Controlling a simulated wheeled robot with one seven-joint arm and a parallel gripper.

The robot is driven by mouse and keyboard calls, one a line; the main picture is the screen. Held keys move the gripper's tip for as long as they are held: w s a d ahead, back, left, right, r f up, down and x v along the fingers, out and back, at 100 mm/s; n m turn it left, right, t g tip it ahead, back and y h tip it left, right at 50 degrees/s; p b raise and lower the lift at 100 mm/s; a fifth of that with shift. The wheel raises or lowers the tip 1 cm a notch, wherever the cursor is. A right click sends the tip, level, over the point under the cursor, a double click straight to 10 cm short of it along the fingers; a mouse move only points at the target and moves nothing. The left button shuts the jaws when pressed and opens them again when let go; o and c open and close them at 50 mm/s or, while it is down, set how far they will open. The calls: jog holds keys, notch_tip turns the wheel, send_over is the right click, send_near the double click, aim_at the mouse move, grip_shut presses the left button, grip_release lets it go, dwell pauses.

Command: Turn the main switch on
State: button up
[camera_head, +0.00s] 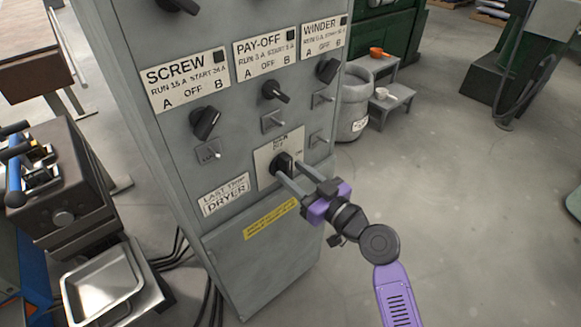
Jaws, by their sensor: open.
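The main switch (283,163) is a dark rotary knob on a pale plate (263,165) low on the grey control cabinet (150,110). The plate's lettering is too small to read fully. My gripper (286,172) is at the knob, with its two grey fingers reaching toward the panel on either side of it. The jaws are open. The fingers partly hide the knob, and I cannot tell whether they touch it. My purple and black wrist extends down and to the right.
SCREW (206,123), PAY-OFF (275,90) and WINDER (327,70) knobs sit above, with small toggles below them. A LAST TRIP DRYER label (226,195) is at left. A grey bin (353,110) and step stand behind right.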

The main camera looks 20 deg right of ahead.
jog(key=shift+x, duration=0.85)
grip_shut()
